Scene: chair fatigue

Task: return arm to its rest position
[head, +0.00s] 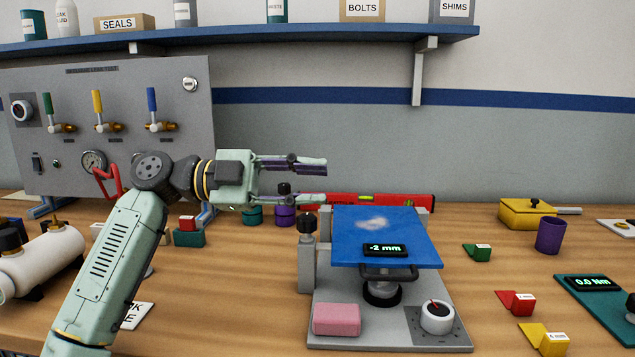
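My gripper (318,183) is at the end of my pale green arm, left of the picture's middle. It points right, with its two fingers apart one above the other and nothing between them. It appears above the back left of the chair test rig, whose blue seat panel (400,222) carries a small display reading -2 mm (385,249). A black knob on a post (307,225) stands at the rig's left side, below the gripper. I cannot tell how far the fingers are from it in depth.
A red level (400,202) lies behind the rig. A grey valve panel (120,80) stands behind my arm, and a white tank (50,258) sits at left. A pink block (337,319) and dial (436,316) are on the rig base. A shelf (300,37) runs above.

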